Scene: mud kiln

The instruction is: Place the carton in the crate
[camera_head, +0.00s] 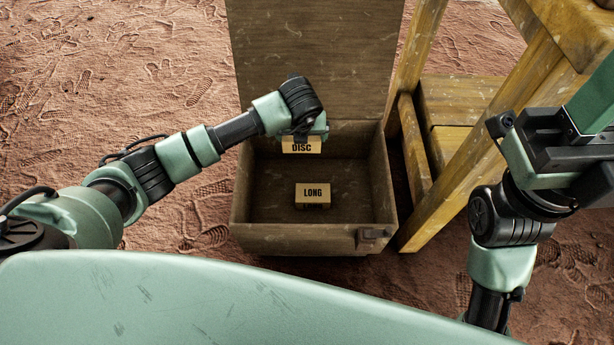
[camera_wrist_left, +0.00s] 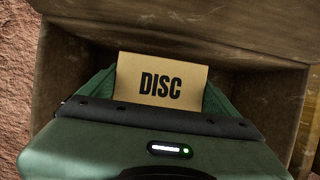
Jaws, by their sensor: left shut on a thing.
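A tan carton marked DISC (camera_head: 302,147) is held in my left gripper (camera_head: 303,138), over the back part of the open wooden crate (camera_head: 260,238). The carton marked DISC also shows in the left wrist view (camera_wrist_left: 162,80), between the green fingers of my left gripper (camera_wrist_left: 160,95), with the crate walls (camera_wrist_left: 240,85) around it. The gripper hides part of the carton, and I cannot tell whether its underside touches the crate floor. Another tan carton marked LONG (camera_head: 313,194) lies on the crate floor, nearer the front. My right gripper (camera_head: 580,150) is at the right edge, partly cut off; its fingertips are not clear.
The crate's lid (camera_head: 315,60) stands open at the back. A wooden table (camera_head: 525,95) with a lower shelf stands close to the crate's right side. Bare reddish ground (camera_head: 110,70) lies to the left. Crate floor is free beside the LONG carton.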

